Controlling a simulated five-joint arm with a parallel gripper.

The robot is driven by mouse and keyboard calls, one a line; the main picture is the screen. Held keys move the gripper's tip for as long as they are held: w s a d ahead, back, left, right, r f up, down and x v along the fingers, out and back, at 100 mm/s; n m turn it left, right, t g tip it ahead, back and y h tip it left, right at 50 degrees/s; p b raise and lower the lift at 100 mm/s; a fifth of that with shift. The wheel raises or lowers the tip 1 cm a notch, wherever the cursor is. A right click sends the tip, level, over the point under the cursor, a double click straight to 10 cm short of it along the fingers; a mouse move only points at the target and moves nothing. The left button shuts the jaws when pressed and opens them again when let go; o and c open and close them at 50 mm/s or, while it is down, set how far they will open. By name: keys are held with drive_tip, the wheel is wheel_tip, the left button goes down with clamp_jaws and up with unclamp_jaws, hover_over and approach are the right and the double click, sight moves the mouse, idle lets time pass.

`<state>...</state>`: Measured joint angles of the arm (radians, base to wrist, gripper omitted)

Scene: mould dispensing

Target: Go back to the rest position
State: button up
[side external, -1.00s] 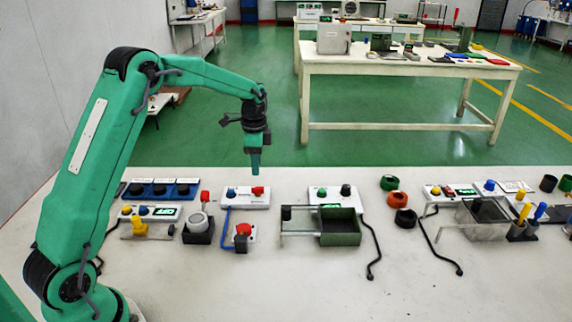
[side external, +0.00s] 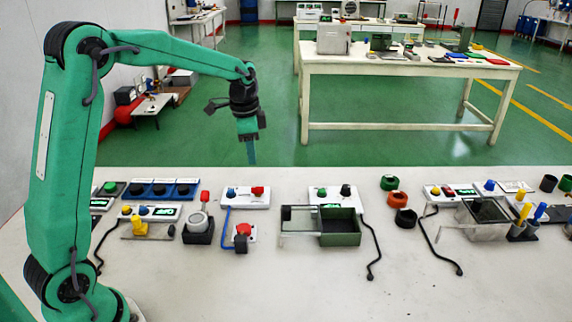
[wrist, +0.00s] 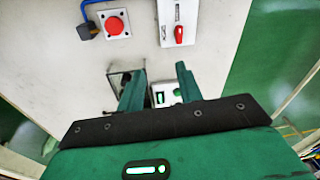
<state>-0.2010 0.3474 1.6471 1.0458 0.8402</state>
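My gripper (side external: 250,155) hangs in the air above the far edge of the white bench, clear of everything on it. It points down in the side external view. In the wrist view my gripper (wrist: 159,88) has its two green fingers spread apart, with no object held between them. My arm stands with its upper link nearly upright and its forearm reaching to the right. Below the gripper in the side view is a white control box (side external: 244,198) with a blue knob and a red switch.
A red button box (side external: 243,232) with a blue cable sits nearer the front. A green open box (side external: 340,228) with a clear lid stands to the right. The bench front is mostly clear.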

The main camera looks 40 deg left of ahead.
drive_tip(key=s+d+r+n+t, duration=0.1)
drive_tip(key=s+d+r+n, duration=0.2)
drive_tip(key=s, duration=0.4)
drive_tip(key=s+d+r+n+t, duration=0.1)
drive_tip(key=s+d+r, duration=0.3)
drive_tip(key=s+r, duration=0.15)
drive_tip(key=s+d+f+n+t, duration=0.2)
drive_tip(key=s+n, duration=0.1)
drive_tip(key=s, duration=0.9)
drive_tip(key=shift+s+d+f, duration=0.15)
drive_tip(key=shift+s+d, duration=0.2)
